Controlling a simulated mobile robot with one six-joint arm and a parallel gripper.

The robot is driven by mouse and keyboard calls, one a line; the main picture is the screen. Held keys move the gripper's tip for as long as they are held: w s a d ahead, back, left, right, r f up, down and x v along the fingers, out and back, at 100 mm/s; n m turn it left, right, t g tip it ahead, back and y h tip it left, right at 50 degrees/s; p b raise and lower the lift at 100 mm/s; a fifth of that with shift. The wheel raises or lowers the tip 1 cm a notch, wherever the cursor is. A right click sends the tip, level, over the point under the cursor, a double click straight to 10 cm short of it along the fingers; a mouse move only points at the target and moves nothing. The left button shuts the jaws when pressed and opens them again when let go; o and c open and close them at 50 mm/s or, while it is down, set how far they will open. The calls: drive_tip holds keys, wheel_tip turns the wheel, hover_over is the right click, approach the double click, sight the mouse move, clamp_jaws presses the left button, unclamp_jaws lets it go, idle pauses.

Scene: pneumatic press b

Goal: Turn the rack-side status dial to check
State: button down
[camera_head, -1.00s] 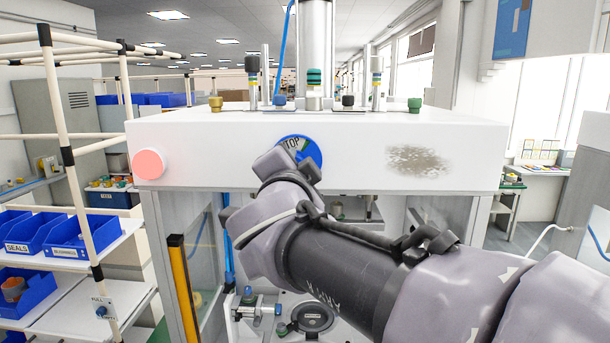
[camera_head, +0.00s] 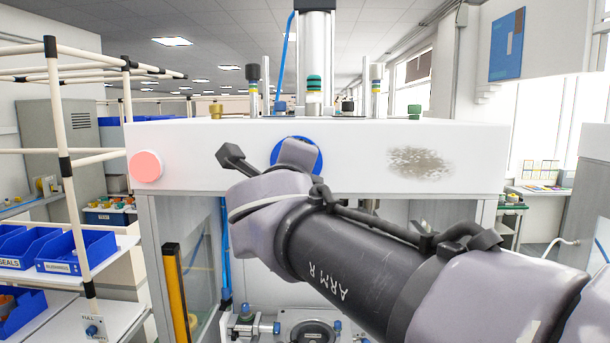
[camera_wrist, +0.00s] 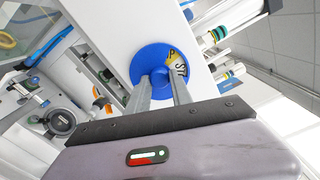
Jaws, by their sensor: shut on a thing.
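A round blue dial (camera_head: 317,157) sits on the white front of the press. In the wrist view, the blue dial (camera_wrist: 146,56) shows a pale segment with partly hidden lettering and a raised blue knob (camera_wrist: 160,74) at its middle. My gripper (camera_wrist: 161,82) is shut on this knob, one finger on each side. In the head view, my gripper (camera_head: 297,154) covers most of the dial, and its fingertips are hidden. A separate small blue knob (camera_head: 94,330) under a label sits on the rack at lower left; my gripper is well away from it.
A pink round button (camera_head: 146,166) is on the press front, left of the dial. The rack with blue bins (camera_head: 78,252) stands at left. A yellow bar (camera_head: 176,298) and a round fixture (camera_head: 313,335) are below. A scuffed patch (camera_head: 419,162) lies right of the dial.

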drive_tip(key=shift+a+f+m+b, duration=0.1)
drive_tip(key=shift+m+b, duration=2.65)
drive_tip(key=shift+m, duration=4.5)
drive_tip(key=shift+a+m+b, duration=0.1)
drive_tip(key=shift+m+b, duration=2.6)
drive_tip(key=shift+m, duration=4.55)
drive_tip(key=c, duration=1.1)
unclamp_jaws()
drive_tip(key=shift+c, duration=0.2)
drive_tip(key=shift+d, duration=0.1)
